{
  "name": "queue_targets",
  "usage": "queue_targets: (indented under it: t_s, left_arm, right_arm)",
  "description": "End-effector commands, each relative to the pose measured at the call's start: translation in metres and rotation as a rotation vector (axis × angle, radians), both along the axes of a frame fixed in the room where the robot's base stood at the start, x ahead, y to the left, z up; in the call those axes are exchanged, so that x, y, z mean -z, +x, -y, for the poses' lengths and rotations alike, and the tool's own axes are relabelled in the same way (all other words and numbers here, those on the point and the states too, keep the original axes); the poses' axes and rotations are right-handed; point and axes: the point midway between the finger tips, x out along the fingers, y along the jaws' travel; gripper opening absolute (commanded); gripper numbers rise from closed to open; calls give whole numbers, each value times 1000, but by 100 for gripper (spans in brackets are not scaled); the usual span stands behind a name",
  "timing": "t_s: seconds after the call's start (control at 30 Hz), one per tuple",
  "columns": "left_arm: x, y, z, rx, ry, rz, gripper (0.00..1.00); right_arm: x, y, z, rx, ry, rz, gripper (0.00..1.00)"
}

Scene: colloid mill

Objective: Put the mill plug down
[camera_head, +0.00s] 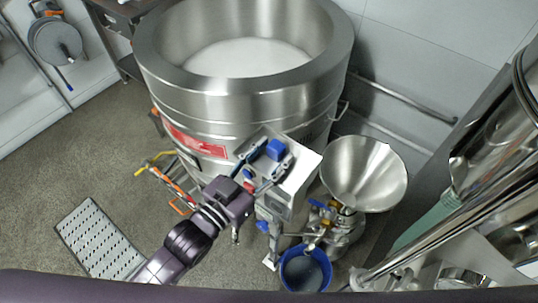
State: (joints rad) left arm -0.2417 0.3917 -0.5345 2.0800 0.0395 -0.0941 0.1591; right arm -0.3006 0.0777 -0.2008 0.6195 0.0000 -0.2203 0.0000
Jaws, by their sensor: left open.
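A blue block-shaped piece (277,150), which may be the mill plug, sits at the steel control box (299,180) on the front of the large vat. My left gripper (262,168) is open in front of this box, its dark fingers spread close to the blue piece. Whether a finger touches it I cannot tell. A small red and blue part (250,174) shows between the fingers. The mill's steel funnel (364,172) stands to the right of the box. My right gripper is not in view.
The large steel vat (240,100) holds white material. A blue bucket (306,270) stands below the funnel. A perforated step (98,236) lies on the floor at left. Orange and yellow parts (170,180) stick out left of the vat. Steel pipework (480,205) fills the right side.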

Motion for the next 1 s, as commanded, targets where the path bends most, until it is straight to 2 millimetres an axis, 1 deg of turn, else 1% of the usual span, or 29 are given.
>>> queue_targets:
  t_s: [0.07,0.17,0.2,0.23,0.5,0.7,0.9,1.0]
  left_arm:
    - [-4,0,0,0,-1,1,44]
    - [-18,0,0,1,-2,3,44]
    - [-10,-6,-4,0,0,-2,44]
    - [-8,-10,-7,0,1,-3,44]
    - [-8,-52,-37,2,2,-4,44]
    - [-9,-77,-56,1,2,-4,44]
    - [-10,-92,-67,0,0,-2,44]
    - [-11,-95,-69,0,1,-1,44]
  right_arm:
    - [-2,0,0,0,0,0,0]
    - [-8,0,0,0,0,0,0]
    - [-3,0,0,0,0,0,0]
    - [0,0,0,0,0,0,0]
    - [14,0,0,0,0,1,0]
    - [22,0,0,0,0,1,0]
    - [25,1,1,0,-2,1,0]
    - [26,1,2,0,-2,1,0]
